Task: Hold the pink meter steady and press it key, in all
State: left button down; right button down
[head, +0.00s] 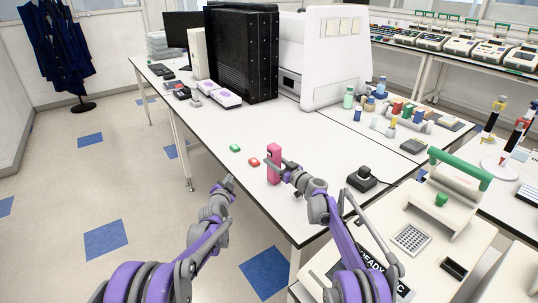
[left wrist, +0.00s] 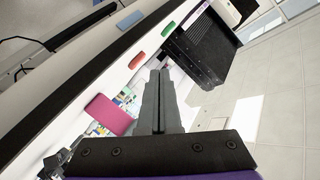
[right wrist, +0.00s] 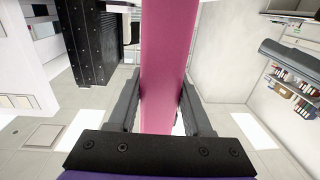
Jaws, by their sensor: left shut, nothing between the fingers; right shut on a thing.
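The pink meter (head: 274,163) stands upright near the front edge of the white bench. My right gripper (head: 281,168) is shut on it from the right side. In the right wrist view the pink meter (right wrist: 166,60) runs between the two fingers. My left gripper (head: 229,181) is shut and empty, to the left of the meter and apart from it, off the bench's front edge. In the left wrist view the closed fingers (left wrist: 158,80) point past the pink meter (left wrist: 108,114), which lies to their left. I cannot make out a key on the meter.
A small green block (head: 235,148) and a small red block (head: 254,162) lie on the bench left of the meter. A black device (head: 362,179) sits to the right. A large black case (head: 240,55) stands behind. The bench middle (head: 300,130) is clear.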

aim_at(270, 153)
pick_arm(q)
jog(key=s+d+r+m+t+h, duration=0.1)
jog(key=s+d+r+m+t, duration=0.2)
jog(key=r, duration=0.5)
jog(key=d+t, duration=0.1)
jog(key=d, duration=0.1)
jog(key=shift+s+d+m+t+h, duration=0.3)
jog(key=shift+s+d+m, duration=0.05)
jog(key=shift+s+m, duration=0.05)
jog(key=w+d, duration=0.5)
jog(key=d, duration=0.1)
jog(key=shift+w+d, duration=0.35)
jog(key=shift+d, duration=0.1)
dwell(1.4)
jog(key=shift+w+d, duration=0.25)
jog(key=shift+w+d, duration=0.2)
jog(key=shift+d, duration=0.05)
dwell(0.7)
jog(key=shift+a, duration=0.1)
jog(key=shift+s+a, duration=0.5)
